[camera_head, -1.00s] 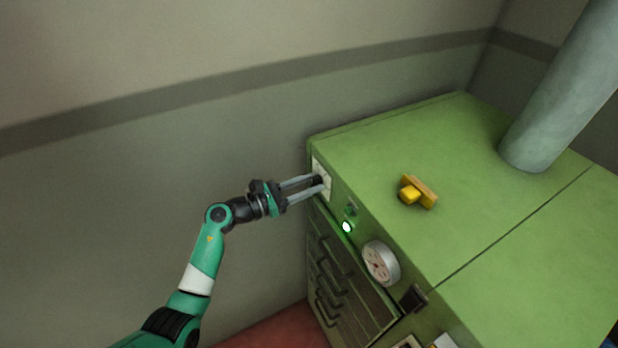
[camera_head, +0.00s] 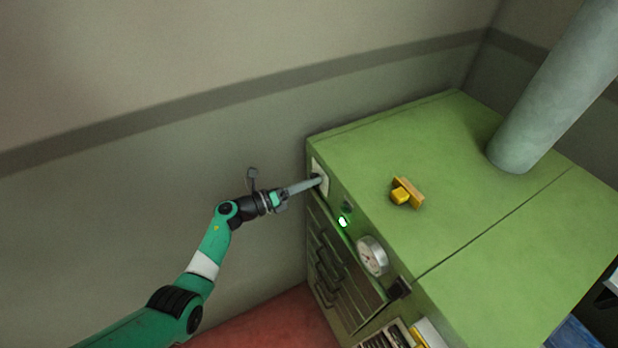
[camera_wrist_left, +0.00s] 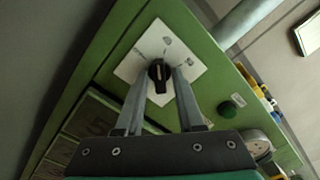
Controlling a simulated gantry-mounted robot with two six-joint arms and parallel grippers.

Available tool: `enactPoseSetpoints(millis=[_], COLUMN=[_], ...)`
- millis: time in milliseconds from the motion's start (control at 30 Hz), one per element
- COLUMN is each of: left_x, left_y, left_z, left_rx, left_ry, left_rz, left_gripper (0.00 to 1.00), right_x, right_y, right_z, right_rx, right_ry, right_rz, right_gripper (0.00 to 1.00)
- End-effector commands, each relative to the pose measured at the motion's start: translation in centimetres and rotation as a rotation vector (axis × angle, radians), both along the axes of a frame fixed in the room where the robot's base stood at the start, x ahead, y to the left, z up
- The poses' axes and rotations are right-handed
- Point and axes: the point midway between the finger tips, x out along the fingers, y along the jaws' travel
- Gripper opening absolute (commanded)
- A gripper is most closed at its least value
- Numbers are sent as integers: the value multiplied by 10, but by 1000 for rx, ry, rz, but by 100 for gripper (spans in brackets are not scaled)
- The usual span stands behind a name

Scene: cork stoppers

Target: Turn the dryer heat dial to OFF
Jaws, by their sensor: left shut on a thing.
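The heat dial (camera_wrist_left: 159,72) is a black knob on a white plate (camera_wrist_left: 140,59) on the front of the green dryer (camera_head: 400,160). The plate carries small dark markings too small to read in the left wrist view. My left gripper (camera_head: 319,180) reaches the dial from the left. In the left wrist view its two grey fingers (camera_wrist_left: 160,84) are shut on the dial, one on each side. In the head view the gripper is rolled, so its fingers overlap and mostly hide the dial. My right gripper is not in view.
A yellow block-like object (camera_head: 405,193) lies on the dryer's top. A thick grey pipe (camera_head: 545,100) rises from the top.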

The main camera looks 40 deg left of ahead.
Motion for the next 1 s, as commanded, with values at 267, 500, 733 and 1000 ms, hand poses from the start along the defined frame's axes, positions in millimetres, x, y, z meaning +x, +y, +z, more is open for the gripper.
enactPoseSetpoints(millis=[267, 500, 733, 1000], left_x=[0, 0, 0, 0], left_y=[0, 0, -1, -1], left_z=[4, 4, 3, 3], left_rx=[-248, -451, -600, -691], left_ry=[81, 146, 196, 226], left_rz=[-1, -1, -2, -2], left_gripper=[0, 0, 0, 0], right_x=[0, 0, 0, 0], right_y=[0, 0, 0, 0], right_z=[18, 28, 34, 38], right_rx=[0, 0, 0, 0], right_ry=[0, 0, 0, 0], right_rz=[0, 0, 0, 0], right_gripper=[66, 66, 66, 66])
